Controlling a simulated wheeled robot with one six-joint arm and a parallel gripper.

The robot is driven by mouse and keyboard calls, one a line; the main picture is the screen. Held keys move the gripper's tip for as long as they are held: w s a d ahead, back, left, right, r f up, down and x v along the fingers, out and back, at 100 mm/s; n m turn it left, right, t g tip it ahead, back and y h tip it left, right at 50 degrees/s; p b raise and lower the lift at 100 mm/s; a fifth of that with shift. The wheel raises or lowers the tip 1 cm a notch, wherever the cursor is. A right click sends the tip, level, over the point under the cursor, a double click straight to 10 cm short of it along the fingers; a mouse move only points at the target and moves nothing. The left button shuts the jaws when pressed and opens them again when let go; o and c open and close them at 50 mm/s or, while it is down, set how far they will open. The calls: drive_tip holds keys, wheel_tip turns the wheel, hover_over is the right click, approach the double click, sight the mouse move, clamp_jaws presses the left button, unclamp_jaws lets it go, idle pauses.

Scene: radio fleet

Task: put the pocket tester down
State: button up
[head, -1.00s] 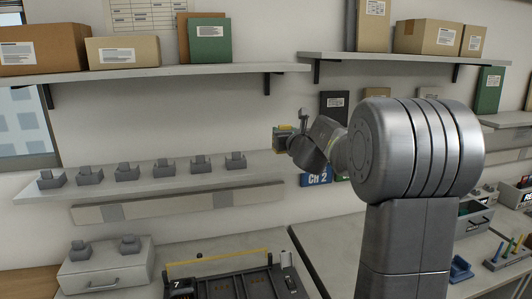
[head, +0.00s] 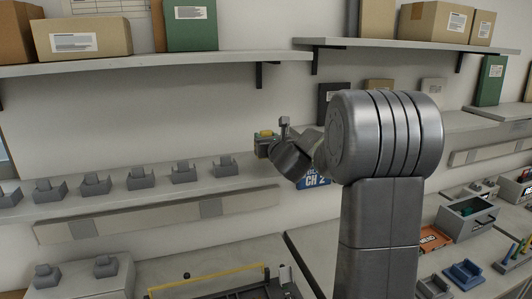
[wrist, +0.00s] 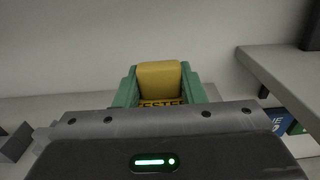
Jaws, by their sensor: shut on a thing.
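I see no contact between tester and shelf.
Several grey cradles (head: 140,178) stand empty in a row on the lower shelf. An upper shelf (head: 130,66) carries boxes. A blue CH 2 sign (head: 314,180) is just right of my gripper.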

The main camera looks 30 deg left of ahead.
drive_tip(key=shift+d+f, duration=0.1)
drive_tip(key=shift+f, duration=1.75)
drive_tip(key=shift+f+b, duration=0.15)
drive_tip(key=shift+b, duration=0.15)
drive_tip(key=o, duration=1.1)
drive_tip(key=b+v, duration=0.3)
drive_tip(key=v, duration=0.9)
